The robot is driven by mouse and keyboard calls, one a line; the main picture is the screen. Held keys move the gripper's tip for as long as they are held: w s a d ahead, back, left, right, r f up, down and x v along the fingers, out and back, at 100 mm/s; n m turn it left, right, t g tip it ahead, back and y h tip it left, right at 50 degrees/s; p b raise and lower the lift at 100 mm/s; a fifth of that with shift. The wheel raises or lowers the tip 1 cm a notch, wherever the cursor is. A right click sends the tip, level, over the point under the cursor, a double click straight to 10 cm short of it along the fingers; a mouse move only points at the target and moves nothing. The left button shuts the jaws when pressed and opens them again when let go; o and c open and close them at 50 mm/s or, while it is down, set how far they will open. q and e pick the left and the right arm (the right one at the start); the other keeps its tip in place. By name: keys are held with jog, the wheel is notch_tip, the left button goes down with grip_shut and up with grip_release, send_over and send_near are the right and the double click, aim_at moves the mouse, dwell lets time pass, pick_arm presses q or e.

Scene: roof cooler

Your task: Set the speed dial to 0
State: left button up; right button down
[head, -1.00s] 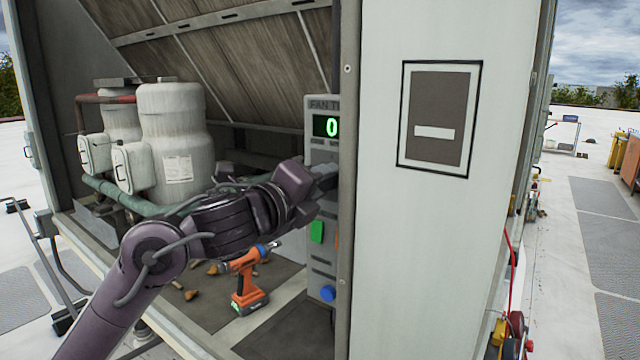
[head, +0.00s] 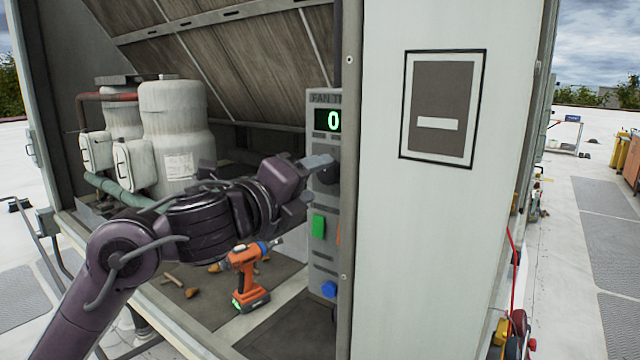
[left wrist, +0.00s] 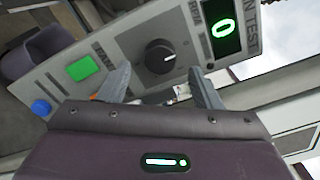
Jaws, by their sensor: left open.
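The grey fan control panel (head: 321,262) is on the inner side of the cabinet opening. Its green display (head: 328,122) reads 0. The dark round speed dial (left wrist: 161,57) with a white pointer line shows in the left wrist view. In the head view the dial (head: 329,172) is partly hidden by my gripper. My left gripper (head: 322,177) is open in front of the panel. In the left wrist view its two fingers (left wrist: 158,88) are spread apart, with the dial beyond and between them. They appear clear of the dial. My right gripper is not in view.
The panel also has a green button (head: 319,226) and a blue knob (head: 329,289). An orange drill (head: 245,275) stands on the cabinet floor below my arm. White tanks (head: 172,140) stand at the back left. A pale cabinet post (head: 440,250) borders the panel on the right.

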pick_arm(q)
jog(key=b+v, duration=0.1)
jog(key=v, duration=0.4)
jog(key=shift+w, duration=0.1)
